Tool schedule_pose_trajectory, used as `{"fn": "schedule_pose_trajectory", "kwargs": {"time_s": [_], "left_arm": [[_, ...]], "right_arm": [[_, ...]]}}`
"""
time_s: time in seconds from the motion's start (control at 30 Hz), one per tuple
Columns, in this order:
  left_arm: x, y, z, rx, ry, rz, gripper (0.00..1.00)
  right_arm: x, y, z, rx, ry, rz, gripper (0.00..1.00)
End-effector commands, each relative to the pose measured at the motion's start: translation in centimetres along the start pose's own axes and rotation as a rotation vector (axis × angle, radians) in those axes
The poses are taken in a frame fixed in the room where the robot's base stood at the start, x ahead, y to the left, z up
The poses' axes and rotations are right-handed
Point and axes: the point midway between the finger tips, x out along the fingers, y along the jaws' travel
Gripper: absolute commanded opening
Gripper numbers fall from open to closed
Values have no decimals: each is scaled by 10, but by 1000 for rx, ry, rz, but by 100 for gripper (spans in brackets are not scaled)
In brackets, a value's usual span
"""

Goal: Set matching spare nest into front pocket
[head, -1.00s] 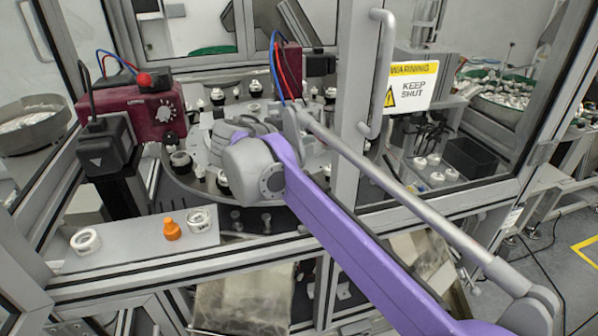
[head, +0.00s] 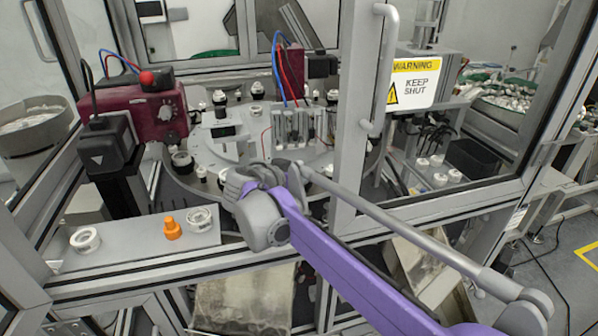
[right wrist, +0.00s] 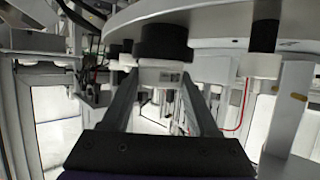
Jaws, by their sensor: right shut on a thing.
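My right arm reaches into the cell from the lower right in the head view, its wrist over the near edge of the round dial (head: 180,192). The wrist hides the fingertips and the front part of the dial there. In the right wrist view my right gripper (right wrist: 160,84) is shut on a white nest (right wrist: 160,74) between its fingers. A black collar (right wrist: 163,42) adjoins the white nest; I cannot tell whether it is seated in a pocket. Two white ring nests, left (head: 86,240) and right (head: 200,220), stand on the front shelf. My left gripper is out of view.
An orange piece (head: 172,229) stands on the grey shelf (head: 130,250) between the rings. Several black-and-white fixtures stand around the dial. A maroon box (head: 150,108) is at left.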

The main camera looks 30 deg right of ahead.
Motion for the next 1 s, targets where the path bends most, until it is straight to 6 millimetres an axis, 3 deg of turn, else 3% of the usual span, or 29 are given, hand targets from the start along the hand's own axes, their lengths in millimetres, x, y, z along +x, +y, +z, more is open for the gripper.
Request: {"fn": "schedule_pose_trajectory", "kwargs": {"time_s": [0.27,0.3,0.47,0.87,1.0], "left_arm": [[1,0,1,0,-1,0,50],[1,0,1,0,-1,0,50],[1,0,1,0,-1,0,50],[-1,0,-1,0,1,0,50],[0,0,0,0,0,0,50]], "right_arm": [[3,0,6,0,0,0,6],[3,0,7,0,0,0,62],[3,0,6,0,0,0,91],[-1,0,-2,0,0,0,91],[-25,-1,0,-2,-1,-4,91]]}}
